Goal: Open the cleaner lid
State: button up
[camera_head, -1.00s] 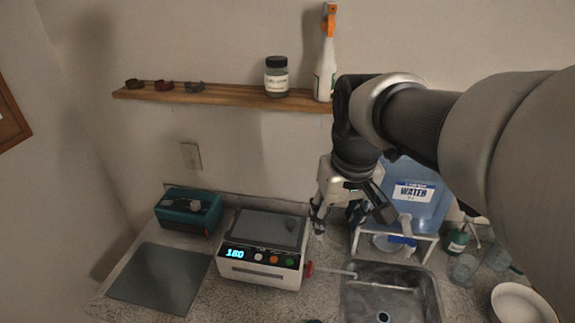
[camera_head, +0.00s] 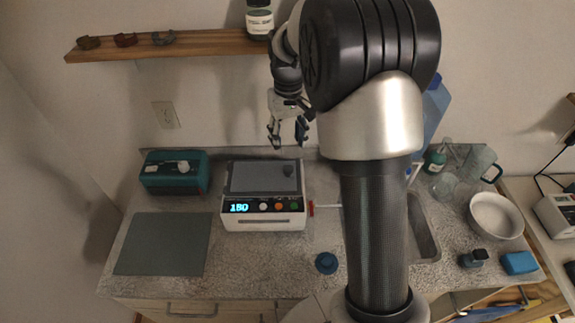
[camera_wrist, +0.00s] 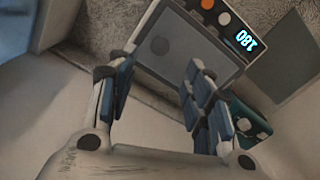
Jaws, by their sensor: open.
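The cleaner (camera_head: 263,222) is a white box on the counter with a lit "180" display and coloured buttons. Its grey lid (camera_head: 255,178) lies flat and shut on top, with a dark round knob (camera_head: 288,170) near its right back corner. The lid also shows in the wrist view (camera_wrist: 185,50), tilted in the picture, ahead of the fingers. My gripper (camera_head: 287,143) points down above and behind the lid's right back part, apart from it. In the wrist view my gripper (camera_wrist: 155,78) is open, with nothing between its blue-padded fingers.
A teal box (camera_head: 173,182) stands left of the cleaner, and a grey mat (camera_head: 163,244) lies in front of it. A red-tipped lever sticks out at the cleaner's right. A blue knob-like object (camera_head: 326,263) sits in front. A wooden shelf (camera_head: 200,43) hangs above.

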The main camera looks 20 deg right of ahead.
aim_at(288, 168)
notch_tip(288, 168, down, 10)
jog(key=shift+f+b, duration=0.25)
jog(key=shift+b, duration=0.5)
jog(key=shift+c, duration=0.6)
grip_shut()
